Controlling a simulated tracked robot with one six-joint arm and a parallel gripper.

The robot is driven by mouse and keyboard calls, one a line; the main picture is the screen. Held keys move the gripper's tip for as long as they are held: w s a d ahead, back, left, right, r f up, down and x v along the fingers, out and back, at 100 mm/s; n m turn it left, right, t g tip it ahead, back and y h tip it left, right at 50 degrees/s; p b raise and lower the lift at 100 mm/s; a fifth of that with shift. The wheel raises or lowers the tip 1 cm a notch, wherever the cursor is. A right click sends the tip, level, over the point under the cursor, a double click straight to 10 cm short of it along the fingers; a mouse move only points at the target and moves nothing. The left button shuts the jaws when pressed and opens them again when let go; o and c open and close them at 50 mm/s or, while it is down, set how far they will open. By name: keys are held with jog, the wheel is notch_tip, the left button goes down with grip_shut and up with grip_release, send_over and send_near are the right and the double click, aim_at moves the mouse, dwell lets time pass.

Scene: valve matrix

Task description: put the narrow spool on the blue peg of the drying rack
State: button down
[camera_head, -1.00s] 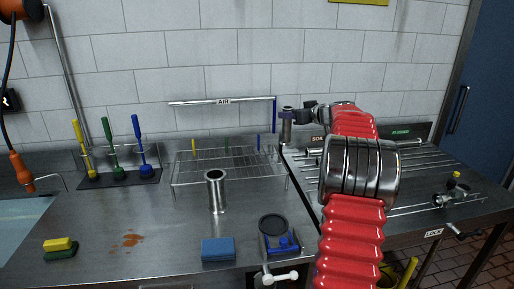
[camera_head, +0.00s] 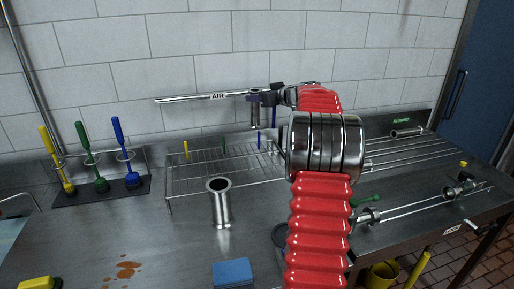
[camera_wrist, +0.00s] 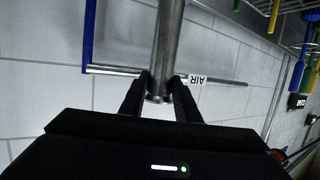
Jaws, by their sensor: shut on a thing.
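My gripper (camera_head: 262,96) is shut on the narrow spool (camera_head: 255,116), a slim steel tube that hangs upright. In the wrist view the spool (camera_wrist: 166,45) sits between my two dark fingers (camera_wrist: 160,98). The drying rack (camera_head: 205,172) is a wire rack on the bench with a yellow peg (camera_head: 186,150), a green peg (camera_head: 223,144) and a blue peg (camera_head: 259,141). The spool's lower end appears just above the blue peg in the head view. Their depth offset is unclear. The blue peg is not visible in the wrist view.
A wider steel spool (camera_head: 221,208) stands on the bench before the rack. The AIR bar (camera_head: 190,98) and its blue post (camera_head: 274,116) are close behind my gripper. Brushes (camera_head: 101,184) stand left; a blue sponge (camera_head: 233,272) lies in front.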

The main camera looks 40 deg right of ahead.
send_over(260, 126)
notch_tip(260, 126, down, 6)
jog(key=shift+s, duration=0.25)
dwell(0.4)
jog(key=shift+f, duration=0.2)
jog(key=shift+a+f, duration=0.1)
jog(key=shift+f, duration=1.8)
jog(key=c, duration=1.3)
grip_release()
jog(key=shift+c, duration=0.2)
